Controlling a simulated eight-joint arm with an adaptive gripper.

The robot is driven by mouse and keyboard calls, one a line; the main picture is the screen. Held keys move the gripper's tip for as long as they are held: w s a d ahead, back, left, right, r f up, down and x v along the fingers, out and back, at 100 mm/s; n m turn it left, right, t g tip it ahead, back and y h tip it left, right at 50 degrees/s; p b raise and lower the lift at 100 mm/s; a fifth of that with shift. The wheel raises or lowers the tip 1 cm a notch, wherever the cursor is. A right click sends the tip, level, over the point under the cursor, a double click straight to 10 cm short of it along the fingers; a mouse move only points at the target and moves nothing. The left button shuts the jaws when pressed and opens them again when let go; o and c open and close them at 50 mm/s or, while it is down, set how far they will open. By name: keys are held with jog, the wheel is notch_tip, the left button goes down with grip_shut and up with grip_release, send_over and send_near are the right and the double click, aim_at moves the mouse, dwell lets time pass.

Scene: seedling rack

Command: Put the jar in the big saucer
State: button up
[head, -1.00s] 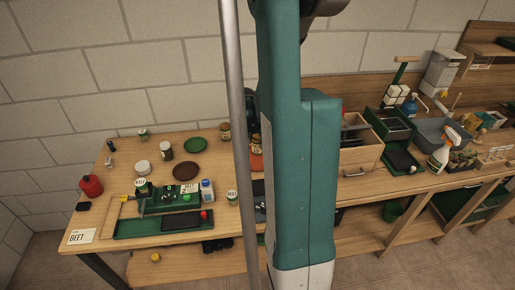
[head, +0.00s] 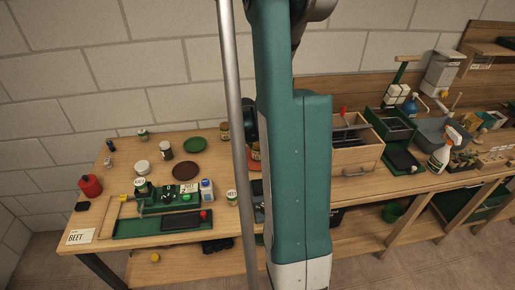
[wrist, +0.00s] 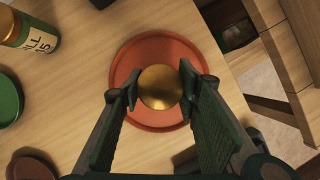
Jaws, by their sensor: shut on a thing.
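The jar (wrist: 160,87) shows its round gold lid in the wrist view, between the two dark fingers of my gripper (wrist: 158,90), which is shut on it. Under it lies the big orange-red saucer (wrist: 128,65); the jar appears inside its rim from above. I cannot tell whether the jar's base touches the saucer. In the head view the saucer (head: 254,167) is mostly hidden behind my arm, and only an edge of the jar shows there. My gripper is mostly hidden in that view.
A second gold-lidded jar (wrist: 36,32) stands left of the saucer; its label reads partly "LL 15". A green saucer (head: 195,144) and a brown saucer (head: 185,171) lie further left. A wooden crate (head: 356,157) stands right of my arm.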

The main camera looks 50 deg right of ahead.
jog(key=o, duration=0.9)
jog(key=shift+r, duration=0.2)
jog(key=shift+p+v, duration=0.9)
jog(key=shift+v, duration=5.05)
